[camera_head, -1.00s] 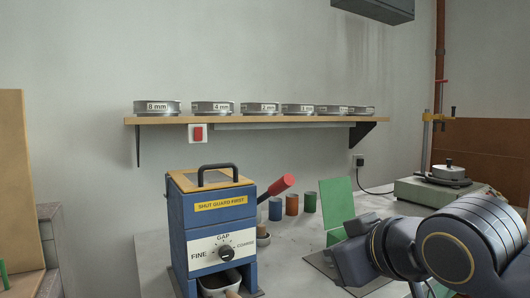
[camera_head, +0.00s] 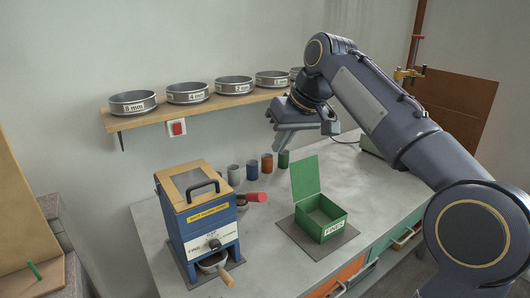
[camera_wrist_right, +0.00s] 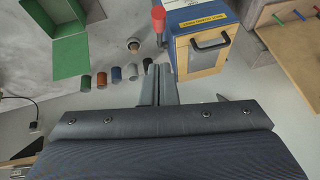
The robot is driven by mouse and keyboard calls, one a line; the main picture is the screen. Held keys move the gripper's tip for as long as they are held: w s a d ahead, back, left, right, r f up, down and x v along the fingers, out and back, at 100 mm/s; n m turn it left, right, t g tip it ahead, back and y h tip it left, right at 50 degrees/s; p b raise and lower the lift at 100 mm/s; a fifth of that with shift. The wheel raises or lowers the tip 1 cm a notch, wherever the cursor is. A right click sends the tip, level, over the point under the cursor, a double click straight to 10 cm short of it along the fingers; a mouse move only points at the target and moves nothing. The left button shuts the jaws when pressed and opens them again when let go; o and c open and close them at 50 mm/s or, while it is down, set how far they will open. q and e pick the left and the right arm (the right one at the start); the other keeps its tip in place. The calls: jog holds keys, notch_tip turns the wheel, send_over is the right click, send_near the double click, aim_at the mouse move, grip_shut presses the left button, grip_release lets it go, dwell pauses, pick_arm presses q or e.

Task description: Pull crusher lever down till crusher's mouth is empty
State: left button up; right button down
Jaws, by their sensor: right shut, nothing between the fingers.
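The blue crusher (camera_head: 222,219) stands on the bench, with a yellow "SHUT GUARD FIRST" label, a dial and a shut wood-framed lid with a black handle. The crusher also shows in the right wrist view (camera_wrist_right: 187,17). Its lever, with a red grip (camera_head: 257,197), sticks out on its right side; the grip is at the top of the right wrist view (camera_wrist_right: 158,19). The crusher's mouth is hidden. My left gripper is out of view.
A pan with a wooden handle (camera_head: 226,278) sits at the crusher's base. An open green "FINES" box (camera_head: 322,222) stands on a dark mat to the right. Several coloured cups line the back. A shelf (camera_head: 150,120) holds sieves above.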

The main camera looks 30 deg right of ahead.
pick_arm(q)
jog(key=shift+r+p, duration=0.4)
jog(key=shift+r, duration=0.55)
pick_arm(e)
jog(key=shift+w+r, duration=0.35)
jog(key=shift+r, duration=0.25)
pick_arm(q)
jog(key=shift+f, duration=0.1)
pick_arm(e)
jog(key=shift+f, duration=0.1)
jog(key=x, duration=1)
jog(key=shift+a+f+b, duration=0.1)
jog(key=shift+f+b, duration=0.1)
jog(key=shift+b, duration=0.2)
jog(key=shift+s+a+f, duration=0.1)
jog(key=shift+s+f, duration=0.2)
jog(key=shift+f, duration=0.2)
jog(key=shift+s+a+f, duration=0.1)
jog(key=shift+s+f, duration=0.2)
jog(key=shift+f, duration=0.25)
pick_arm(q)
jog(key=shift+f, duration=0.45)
pick_arm(e)
jog(key=shift+s+a+f, duration=0.1)
jog(key=shift+s+f, duration=0.15)
jog(key=shift+f, duration=0.3)
